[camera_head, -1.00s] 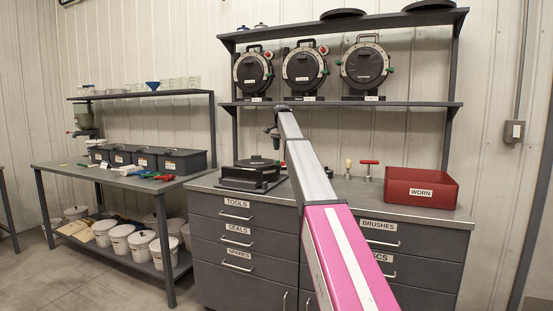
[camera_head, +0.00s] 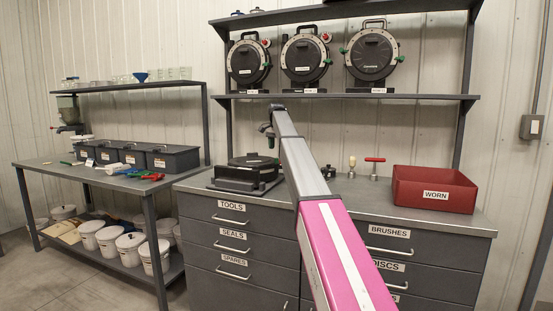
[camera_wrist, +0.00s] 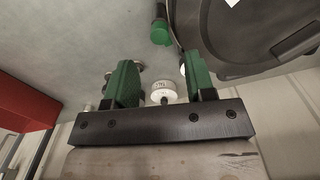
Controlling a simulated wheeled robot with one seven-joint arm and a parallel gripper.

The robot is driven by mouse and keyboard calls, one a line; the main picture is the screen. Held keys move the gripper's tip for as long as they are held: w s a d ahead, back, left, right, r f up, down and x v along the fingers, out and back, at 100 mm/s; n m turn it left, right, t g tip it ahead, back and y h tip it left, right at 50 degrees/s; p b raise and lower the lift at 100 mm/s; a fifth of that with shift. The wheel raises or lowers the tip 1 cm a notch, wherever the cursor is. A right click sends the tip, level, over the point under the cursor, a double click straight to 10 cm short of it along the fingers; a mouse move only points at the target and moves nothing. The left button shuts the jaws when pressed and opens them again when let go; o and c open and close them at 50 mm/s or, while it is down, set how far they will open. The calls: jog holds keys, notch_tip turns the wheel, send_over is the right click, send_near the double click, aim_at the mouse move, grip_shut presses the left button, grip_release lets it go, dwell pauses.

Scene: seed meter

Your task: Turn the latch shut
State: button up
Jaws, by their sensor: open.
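A black seed meter (camera_head: 247,172) lies on a base plate on the bench, left of my arm. The wrist view shows part of its round black housing (camera_wrist: 222,25) at the upper right. A green-tipped latch (camera_wrist: 160,34) sticks out beside the housing, ahead of and slightly left of its edge. My gripper (camera_wrist: 163,82) has its two green-padded fingers apart, with nothing seen held between them. The latch is beyond the fingertips and not touched. In the head view my gripper (camera_head: 267,130) hangs above the bench, to the upper right of the meter; its fingers are hard to make out.
A red WORN box (camera_head: 435,189) stands at the right on the bench, and small tools (camera_head: 374,167) stand left of it. Upright meters (camera_head: 304,60) are on the shelf (camera_head: 345,97) above. My arm hides part of the bench middle.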

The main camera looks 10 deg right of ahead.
aim_at(277, 160)
notch_tip(277, 160, down, 6)
jog(key=shift+f, duration=0.1)
grip_shut()
